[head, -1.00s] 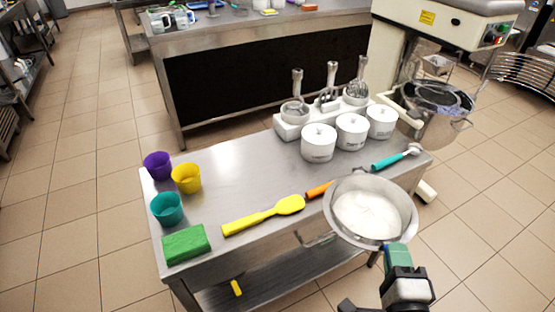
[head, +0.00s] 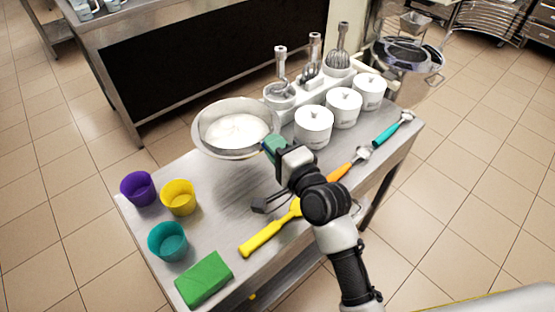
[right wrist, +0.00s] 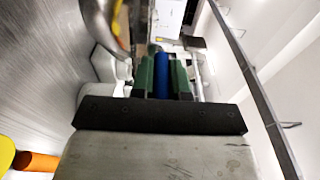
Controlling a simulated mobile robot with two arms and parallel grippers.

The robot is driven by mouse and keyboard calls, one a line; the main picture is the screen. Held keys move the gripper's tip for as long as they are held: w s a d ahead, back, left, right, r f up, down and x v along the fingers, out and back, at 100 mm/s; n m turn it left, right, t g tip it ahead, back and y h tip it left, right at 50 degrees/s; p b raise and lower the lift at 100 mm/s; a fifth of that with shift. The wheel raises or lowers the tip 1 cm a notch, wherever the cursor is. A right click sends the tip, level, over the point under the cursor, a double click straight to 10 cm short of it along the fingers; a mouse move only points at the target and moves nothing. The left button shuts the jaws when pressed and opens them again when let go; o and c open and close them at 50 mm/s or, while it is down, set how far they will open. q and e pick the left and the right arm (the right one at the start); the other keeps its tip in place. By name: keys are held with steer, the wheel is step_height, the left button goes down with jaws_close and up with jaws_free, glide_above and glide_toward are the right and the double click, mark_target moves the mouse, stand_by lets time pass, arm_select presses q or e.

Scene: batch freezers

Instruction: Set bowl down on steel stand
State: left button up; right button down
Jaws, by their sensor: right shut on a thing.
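The steel bowl (head: 222,154) with white contents is at the table's far edge in the head view, upright or nearly so. My right gripper (head: 272,147) is shut on its near right side. Its green fingers (right wrist: 163,78) show in the right wrist view, with part of the bowl (right wrist: 98,20) at upper left. The steel stand looks to be the steel table (head: 217,222). The bowl seems to be above its top; I cannot tell whether they touch. My left gripper is not in view.
Purple (head: 138,188), yellow (head: 178,197) and teal (head: 168,242) cups and a green block (head: 204,279) occupy the left end. White lidded pots (head: 313,128) and a utensil holder (head: 320,88) stand right of the bowl. A yellow spatula (head: 262,238) lies under my arm.

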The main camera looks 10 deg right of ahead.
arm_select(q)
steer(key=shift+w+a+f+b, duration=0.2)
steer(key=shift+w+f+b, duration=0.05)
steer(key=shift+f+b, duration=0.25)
arm_select(e)
step_height(320, 180, down, 6)
steer(key=shift+f, duration=0.25)
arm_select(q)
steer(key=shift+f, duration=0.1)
arm_select(e)
steer(key=shift+f, duration=0.1)
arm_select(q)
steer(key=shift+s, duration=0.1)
arm_select(e)
steer(key=c, duration=1.1)
jaws_free()
steer(key=shift+s+d+f, duration=0.1)
steer(key=shift+f, duration=0.05)
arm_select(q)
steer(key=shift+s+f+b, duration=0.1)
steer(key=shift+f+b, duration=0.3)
arm_select(e)
steer(key=v, duration=1.2)
